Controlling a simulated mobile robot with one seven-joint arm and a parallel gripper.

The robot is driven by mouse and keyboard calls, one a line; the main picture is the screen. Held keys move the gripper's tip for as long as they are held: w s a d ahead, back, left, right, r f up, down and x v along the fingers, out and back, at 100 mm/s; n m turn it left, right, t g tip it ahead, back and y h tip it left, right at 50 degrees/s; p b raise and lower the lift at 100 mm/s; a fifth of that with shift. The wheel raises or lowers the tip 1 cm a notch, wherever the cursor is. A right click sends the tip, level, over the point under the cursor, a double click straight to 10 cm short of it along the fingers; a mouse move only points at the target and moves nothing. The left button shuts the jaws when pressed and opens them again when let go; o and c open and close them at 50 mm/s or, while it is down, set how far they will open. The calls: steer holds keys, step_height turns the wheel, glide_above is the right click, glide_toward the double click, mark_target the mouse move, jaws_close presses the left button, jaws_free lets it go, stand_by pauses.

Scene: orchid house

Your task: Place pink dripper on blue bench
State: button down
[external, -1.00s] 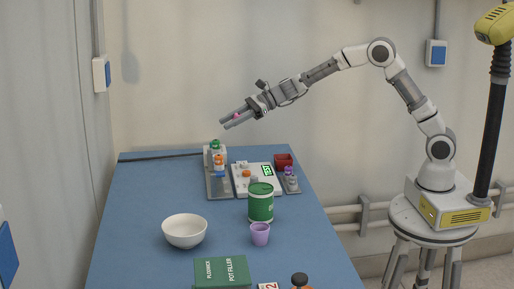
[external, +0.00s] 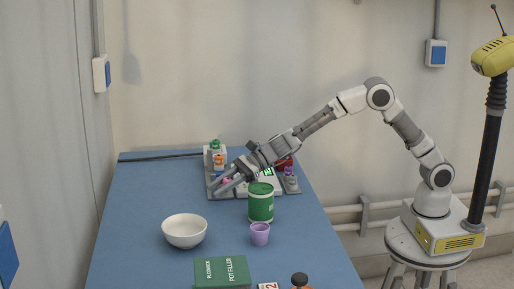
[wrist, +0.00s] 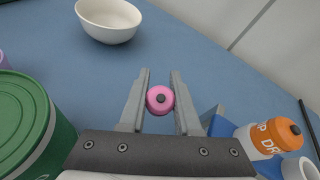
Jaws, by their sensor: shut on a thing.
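The pink dripper (wrist: 160,99) is a small round pink piece with a dark centre, held between my two fingers in the wrist view. In the external view it is a small pink spot (external: 227,181) by the fingertips. My gripper (external: 220,188) is shut on it, low near the back of the blue bench (external: 150,225). The blue bench top (wrist: 190,50) also shows ahead of the fingers in the wrist view. I cannot tell whether the dripper touches the bench.
A white bowl (external: 185,231), a green canister (external: 261,203) and a purple cup (external: 260,234) stand on the bench in front. An orange-capped dripper bottle (wrist: 278,137) is right of my fingers in the wrist view.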

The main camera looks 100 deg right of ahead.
mark_target(220, 212)
steer(key=shift+f+b, duration=1)
steer(key=shift+f, duration=1.8)
steer(key=shift+f, duration=0.1)
steer(key=shift+f+b, duration=0.3)
steer(key=shift+b, duration=0.25)
steer(key=c, duration=0.9)
jaws_free()
steer(key=shift+r, duration=0.1)
steer(key=shift+s, duration=0.1)
steer(key=shift+p, duration=0.3)
